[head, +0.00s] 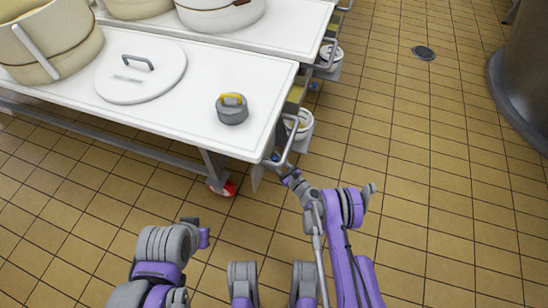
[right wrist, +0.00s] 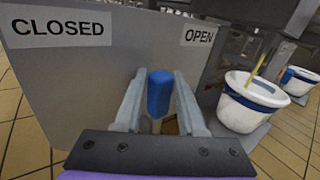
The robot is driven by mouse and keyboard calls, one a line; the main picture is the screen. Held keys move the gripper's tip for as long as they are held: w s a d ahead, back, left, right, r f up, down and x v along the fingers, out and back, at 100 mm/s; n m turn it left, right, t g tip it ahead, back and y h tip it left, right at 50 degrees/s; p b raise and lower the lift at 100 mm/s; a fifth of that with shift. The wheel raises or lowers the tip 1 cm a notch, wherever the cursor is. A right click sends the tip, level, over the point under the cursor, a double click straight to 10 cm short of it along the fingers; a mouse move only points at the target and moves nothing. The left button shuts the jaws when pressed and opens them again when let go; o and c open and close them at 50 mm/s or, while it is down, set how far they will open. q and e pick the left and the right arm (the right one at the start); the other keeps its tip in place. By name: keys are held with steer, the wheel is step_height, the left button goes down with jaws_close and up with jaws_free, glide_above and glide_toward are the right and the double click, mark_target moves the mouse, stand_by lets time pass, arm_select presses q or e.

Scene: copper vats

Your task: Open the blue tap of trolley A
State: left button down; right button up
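The blue tap handle (right wrist: 160,93) stands upright in the right wrist view, in front of a grey plate (right wrist: 70,80). A "CLOSED" label (right wrist: 57,28) is on the plate's left, an "OPEN" label (right wrist: 198,35) on its right. My right gripper (right wrist: 160,84) is open, one finger on each side of the handle; narrow gaps seem to show, and contact is unclear. In the head view my right gripper (head: 287,176) is at the near right corner of the white-topped trolley (head: 170,125). My left gripper (head: 204,236) is low in the head view, away from the trolley; its fingers are unclear.
A grey weight with a yellow handle (head: 232,109) and a round lid (head: 140,72) lie on the trolley top. A red caster (head: 228,189) is under the trolley.

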jaws_close()
stand_by(1.3)
